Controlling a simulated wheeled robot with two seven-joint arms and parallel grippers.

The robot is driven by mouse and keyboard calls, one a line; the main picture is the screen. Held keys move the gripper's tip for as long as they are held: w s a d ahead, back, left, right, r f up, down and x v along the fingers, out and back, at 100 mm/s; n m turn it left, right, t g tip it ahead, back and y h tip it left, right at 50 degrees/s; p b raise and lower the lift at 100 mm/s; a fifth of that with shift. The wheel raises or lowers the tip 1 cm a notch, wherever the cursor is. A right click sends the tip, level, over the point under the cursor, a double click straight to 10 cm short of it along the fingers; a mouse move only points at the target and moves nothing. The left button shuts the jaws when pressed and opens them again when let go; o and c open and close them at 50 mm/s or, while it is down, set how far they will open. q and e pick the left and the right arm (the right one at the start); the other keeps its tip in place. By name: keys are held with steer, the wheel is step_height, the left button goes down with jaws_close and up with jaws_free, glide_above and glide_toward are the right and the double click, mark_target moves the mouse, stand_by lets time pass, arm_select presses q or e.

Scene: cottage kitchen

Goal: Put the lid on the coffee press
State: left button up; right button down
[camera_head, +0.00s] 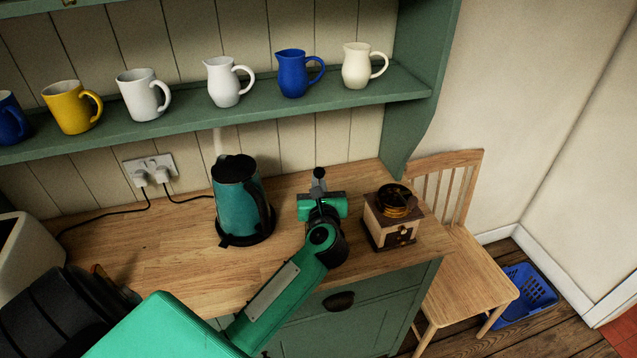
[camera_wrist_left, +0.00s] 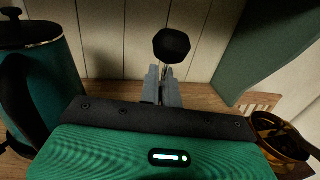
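My left gripper (camera_head: 319,188) is over the wooden counter, between the teal kettle and the coffee grinder. In the left wrist view its grey fingers (camera_wrist_left: 162,88) are closed together around a thin metal rod topped by a black knob (camera_wrist_left: 171,45), which appears to be the plunger of the coffee press lid. The same dark knob (camera_head: 319,172) stands just above the fingers in the head view. The lid's disc is hidden behind the gripper. The coffee press body cannot be made out in either view. My right gripper is not in view.
The teal kettle (camera_head: 241,201) stands left of the gripper, the wooden coffee grinder (camera_head: 390,222) close on its right. A green shelf (camera_head: 200,115) with mugs and jugs runs above. A chair (camera_head: 465,270) stands beyond the right edge.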

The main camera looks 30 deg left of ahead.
arm_select(q)
steer(key=shift+o, duration=0.5)
steer(key=v, duration=1.1)
stand_by(0.3)
steer(key=shift+r, duration=0.15)
stand_by(0.4)
